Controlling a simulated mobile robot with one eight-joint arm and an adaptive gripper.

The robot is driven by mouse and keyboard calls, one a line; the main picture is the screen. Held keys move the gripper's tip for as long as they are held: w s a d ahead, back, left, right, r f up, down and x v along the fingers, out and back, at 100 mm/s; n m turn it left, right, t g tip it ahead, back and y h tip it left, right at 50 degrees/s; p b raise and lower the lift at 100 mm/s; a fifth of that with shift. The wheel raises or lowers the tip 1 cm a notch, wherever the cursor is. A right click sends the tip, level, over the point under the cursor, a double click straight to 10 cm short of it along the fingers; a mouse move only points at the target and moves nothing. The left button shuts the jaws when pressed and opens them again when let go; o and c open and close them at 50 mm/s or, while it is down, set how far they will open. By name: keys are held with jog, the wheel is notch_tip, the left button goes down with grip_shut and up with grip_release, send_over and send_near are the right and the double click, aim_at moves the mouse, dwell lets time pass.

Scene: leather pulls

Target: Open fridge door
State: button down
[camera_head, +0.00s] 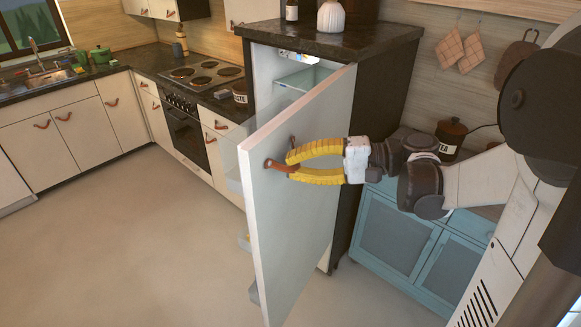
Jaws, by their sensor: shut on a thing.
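The fridge door (305,218) stands partly open, swung out into the room towards me. Part of the fridge interior (300,80) with a pale shelf shows behind its top edge. A brown leather pull handle (272,164) is on the door's outer face near its free edge. My gripper (289,166) has yellow fingers and reaches in from the right. Its fingertips are closed on the leather handle. The fridge cabinet (378,100) is dark with a black top, and the door hides much of its front.
A blue cabinet (405,240) stands right of the fridge, below my arm. The counter with the stove (203,75) and oven runs along the back left. The floor (130,235) left of the door is clear. A white vase (331,16) stands on the fridge top.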

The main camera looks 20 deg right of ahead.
jog(key=shift+s+d, duration=0.15)
jog(key=shift+d, duration=0.05)
dwell(0.3)
jog(key=c, duration=1.5)
grip_release()
jog(key=shift+o, duration=0.2)
jog(key=v, duration=1.2)
